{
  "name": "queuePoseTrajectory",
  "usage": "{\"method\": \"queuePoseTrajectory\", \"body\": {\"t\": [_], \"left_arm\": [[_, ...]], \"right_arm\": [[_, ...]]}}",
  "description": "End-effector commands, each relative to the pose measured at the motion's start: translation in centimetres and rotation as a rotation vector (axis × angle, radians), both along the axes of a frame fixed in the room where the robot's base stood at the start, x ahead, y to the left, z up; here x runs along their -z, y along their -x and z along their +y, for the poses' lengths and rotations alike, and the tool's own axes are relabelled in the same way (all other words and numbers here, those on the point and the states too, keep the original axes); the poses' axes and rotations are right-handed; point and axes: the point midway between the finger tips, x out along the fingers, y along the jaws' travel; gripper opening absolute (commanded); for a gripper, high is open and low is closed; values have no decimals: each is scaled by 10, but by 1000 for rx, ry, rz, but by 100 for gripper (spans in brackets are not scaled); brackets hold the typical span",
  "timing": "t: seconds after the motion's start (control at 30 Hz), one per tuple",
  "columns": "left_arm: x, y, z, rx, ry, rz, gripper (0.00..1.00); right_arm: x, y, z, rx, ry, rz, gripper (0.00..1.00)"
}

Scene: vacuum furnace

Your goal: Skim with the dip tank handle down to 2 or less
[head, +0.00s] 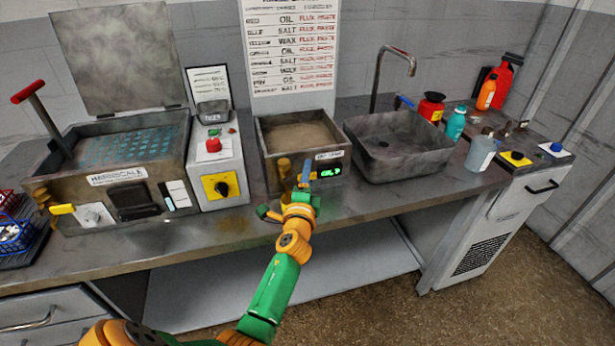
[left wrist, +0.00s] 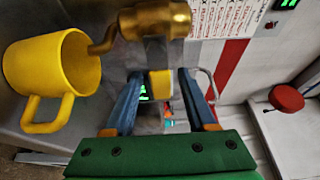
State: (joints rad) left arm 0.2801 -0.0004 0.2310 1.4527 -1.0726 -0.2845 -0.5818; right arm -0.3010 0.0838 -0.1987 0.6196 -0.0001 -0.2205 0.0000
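A square steel tank (head: 264,165) with a tan, grainy-looking surface inside stands mid-bench, with a green lit display (head: 329,171) whose digits are too small to read. A brass tap (head: 284,168) is on its front, left of the display. My left gripper (head: 305,181) is in front of this tank. In the left wrist view, the brass tap (left wrist: 155,20) has a yellow-tipped handle (left wrist: 160,84) between my blue fingers (left wrist: 162,102). The fingers are apart, with gaps on both sides of the handle. A yellow mug (left wrist: 45,75) is beside the tap spout. My right gripper is not in view.
On the left stands a larger tank (head: 118,182) with a raised lid and a red-handled lever (head: 38,102). A control box (head: 215,165) stands between the tanks. A grey sink (head: 395,150) and several bottles are on the right. Wall chart (head: 292,55) behind.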

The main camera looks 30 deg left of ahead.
Motion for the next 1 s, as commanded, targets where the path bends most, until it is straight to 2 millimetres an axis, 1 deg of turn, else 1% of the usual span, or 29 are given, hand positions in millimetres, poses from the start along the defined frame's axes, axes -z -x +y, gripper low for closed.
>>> {"method": "queuePoseTrajectory", "body": {"t": [0.03, 0.07, 0.1, 0.17, 0.2, 1.0], "left_arm": [[0, 0, 0, 0, 0, 0, 41], [0, 0, 0, 0, 0, 0, 33], [0, 0, 0, 0, 0, 0, 22], [0, 0, 0, 0, 0, 0, 6], [0, 0, 0, 0, 0, 0, 0], [-1, 0, 0, 0, -1, -2, 0]], "right_arm": [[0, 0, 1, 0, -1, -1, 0], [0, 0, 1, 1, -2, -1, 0], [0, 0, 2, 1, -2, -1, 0], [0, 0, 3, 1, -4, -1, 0], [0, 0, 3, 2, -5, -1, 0], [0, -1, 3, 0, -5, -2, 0]]}}
